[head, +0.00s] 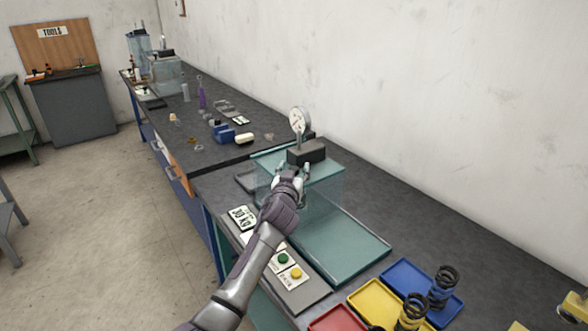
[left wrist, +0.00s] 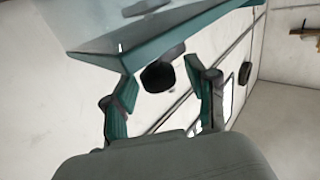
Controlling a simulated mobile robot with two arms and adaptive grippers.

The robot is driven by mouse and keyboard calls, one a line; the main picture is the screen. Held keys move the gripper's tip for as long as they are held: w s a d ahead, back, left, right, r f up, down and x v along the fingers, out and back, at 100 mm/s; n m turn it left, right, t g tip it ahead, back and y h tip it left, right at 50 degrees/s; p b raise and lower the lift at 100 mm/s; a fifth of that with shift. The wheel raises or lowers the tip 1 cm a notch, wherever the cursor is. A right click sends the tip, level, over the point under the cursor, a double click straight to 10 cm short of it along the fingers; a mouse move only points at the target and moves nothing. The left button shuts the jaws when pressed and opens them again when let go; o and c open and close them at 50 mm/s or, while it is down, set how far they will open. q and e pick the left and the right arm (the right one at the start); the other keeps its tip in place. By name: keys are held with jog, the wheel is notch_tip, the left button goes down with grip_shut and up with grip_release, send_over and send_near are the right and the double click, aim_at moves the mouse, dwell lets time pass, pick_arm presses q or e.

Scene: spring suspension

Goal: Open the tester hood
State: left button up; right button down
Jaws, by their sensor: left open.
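The tester stands on the dark bench, with a clear hood (head: 328,203) edged in teal and a teal-rimmed base (head: 350,274). A round dial gauge (head: 299,121) on a black block (head: 317,152) stands at its top. My left gripper (head: 291,173) is at the hood's near upper edge and partly hides it. In the left wrist view its two fingers (left wrist: 160,82) are apart. A black round knob (left wrist: 157,77) under the teal hood edge (left wrist: 150,46) shows between and just beyond them. I cannot tell whether they touch it. My right gripper is out of view.
A panel with green (head: 283,258) and yellow (head: 296,273) buttons lies before the tester. Blue (head: 407,279), yellow (head: 377,301) and red (head: 337,320) trays, with dark springs, are at the front right. Another bench with small items continues behind. The wall runs along the right.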

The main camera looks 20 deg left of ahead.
pick_arm(q)
jog(key=shift+w, duration=0.1)
grip_shut()
dwell(0.3)
